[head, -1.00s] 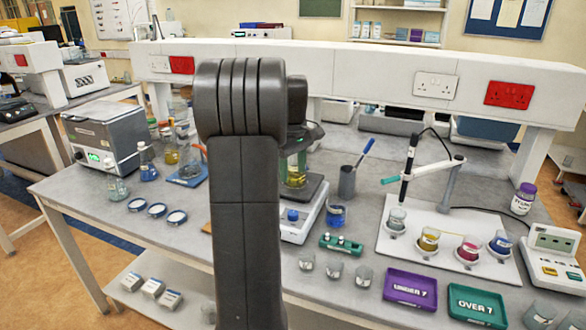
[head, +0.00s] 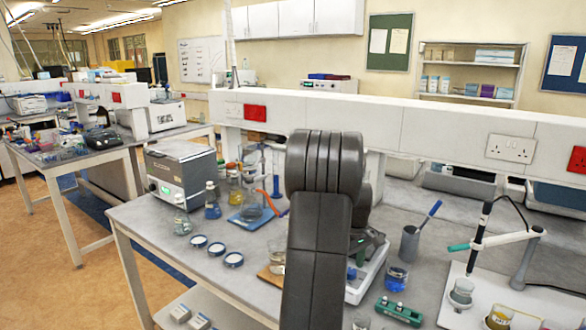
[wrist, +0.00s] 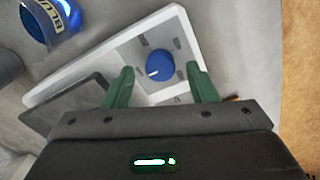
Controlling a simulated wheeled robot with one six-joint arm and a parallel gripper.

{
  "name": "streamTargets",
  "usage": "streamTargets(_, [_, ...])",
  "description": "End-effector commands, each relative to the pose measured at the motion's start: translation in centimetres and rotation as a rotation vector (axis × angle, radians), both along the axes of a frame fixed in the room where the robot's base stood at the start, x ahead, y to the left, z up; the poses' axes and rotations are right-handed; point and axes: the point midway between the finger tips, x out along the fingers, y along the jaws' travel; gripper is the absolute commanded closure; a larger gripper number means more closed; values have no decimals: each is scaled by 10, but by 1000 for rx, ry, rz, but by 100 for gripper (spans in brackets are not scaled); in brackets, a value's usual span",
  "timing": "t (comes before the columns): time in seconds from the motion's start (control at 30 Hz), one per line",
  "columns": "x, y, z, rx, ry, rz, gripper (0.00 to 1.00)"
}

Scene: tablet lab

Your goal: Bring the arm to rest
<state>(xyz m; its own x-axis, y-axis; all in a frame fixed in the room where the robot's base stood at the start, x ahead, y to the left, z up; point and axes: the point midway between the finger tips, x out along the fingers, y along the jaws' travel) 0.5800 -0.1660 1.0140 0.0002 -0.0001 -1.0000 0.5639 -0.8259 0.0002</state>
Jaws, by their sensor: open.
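My gripper (wrist: 161,86) shows in the wrist view with its two green fingers apart and nothing held between them. Below it lies a white stirrer-like device (wrist: 75,79) with a blue knob (wrist: 158,64) and a dark top plate (wrist: 66,105). The knob appears between the fingers in the picture; the gap in height cannot be told. In the head view my dark arm stands upright at the centre and hides most of the gripper. The same white device (head: 370,285) shows partly behind the arm.
A beaker of blue liquid (head: 397,278) stands right of the device. A grey pen pot (head: 409,243), a green rack (head: 399,311) and a probe stand (head: 522,262) are further right. Left are a beaker (head: 277,256), shallow dishes (head: 216,249) and a grey instrument (head: 180,172).

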Motion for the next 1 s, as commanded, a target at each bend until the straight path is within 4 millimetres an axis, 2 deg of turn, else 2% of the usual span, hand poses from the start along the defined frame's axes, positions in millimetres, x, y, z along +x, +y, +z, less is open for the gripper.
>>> streamTargets(0.2, [0,0,-14,0,0,-1,48])
streamTargets(0.63, [0,0,-10,0,-1,-4,48])
streamTargets(0.77, [1,0,3,-1,-3,1,48])
streamTargets(1.0, [1,0,48,-1,-4,0,48])
